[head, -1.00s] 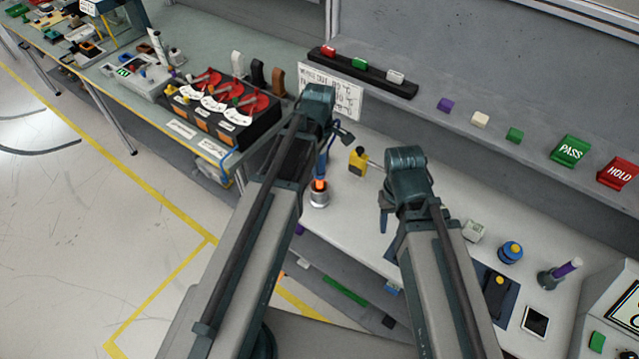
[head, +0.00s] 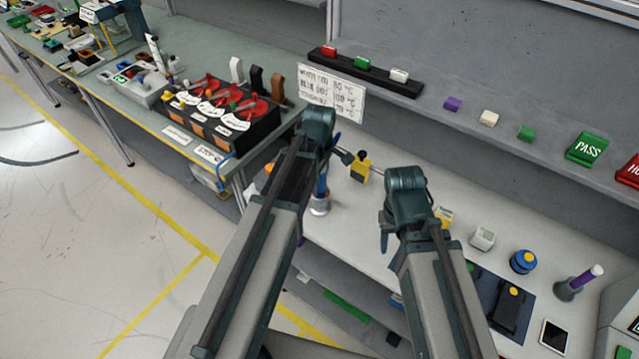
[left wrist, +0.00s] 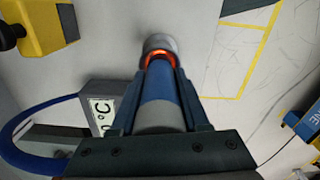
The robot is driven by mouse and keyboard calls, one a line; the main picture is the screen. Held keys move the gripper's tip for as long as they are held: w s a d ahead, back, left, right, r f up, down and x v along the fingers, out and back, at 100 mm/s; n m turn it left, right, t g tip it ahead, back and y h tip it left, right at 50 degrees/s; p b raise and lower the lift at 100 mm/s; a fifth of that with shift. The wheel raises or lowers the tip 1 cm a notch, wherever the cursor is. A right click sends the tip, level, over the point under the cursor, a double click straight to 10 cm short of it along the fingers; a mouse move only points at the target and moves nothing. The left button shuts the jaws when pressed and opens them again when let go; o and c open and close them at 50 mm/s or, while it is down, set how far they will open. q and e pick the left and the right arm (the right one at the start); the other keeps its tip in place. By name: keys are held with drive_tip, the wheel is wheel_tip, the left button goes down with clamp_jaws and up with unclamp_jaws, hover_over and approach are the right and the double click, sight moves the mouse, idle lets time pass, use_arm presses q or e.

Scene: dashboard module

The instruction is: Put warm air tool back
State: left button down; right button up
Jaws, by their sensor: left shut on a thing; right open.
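My left gripper (head: 324,165) is shut on the blue warm air tool (head: 323,183), which also shows between the fingers in the left wrist view (left wrist: 157,88). The tool points down at a small grey metal cup (head: 320,206). In the left wrist view an orange glow shows at the tool's tip, at the mouth of the cup (left wrist: 160,43). How deep the tip sits in the cup I cannot tell. My right gripper (head: 387,228) is open and empty, above the bench to the right.
A yellow block with a black knob (head: 360,170) stands just right of the tool. A blue hose (left wrist: 35,115) curves beside a °C display (left wrist: 103,115) in the left wrist view.

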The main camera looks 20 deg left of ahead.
use_arm(q)
drive_tip(key=shift+f, duration=0.2)
drive_tip(key=shift+c, duration=2)
unclamp_jaws()
drive_tip(key=shift+r, duration=0.2)
wheel_tip(320, 180, up, 12)
drive_tip(key=p, duration=1.2)
drive_tip(key=s+d+m, duration=0.5)
drive_tip(key=s+m, duration=0.2)
drive_tip(key=m, duration=0.2)
drive_tip(key=s+d+m+y, duration=0.1)
drive_tip(key=s+d+m, duration=0.4)
drive_tip(key=m, duration=0.5)
drive_tip(key=shift+s+d+m, duration=0.3)
drive_tip(key=shift+s, duration=0.9)
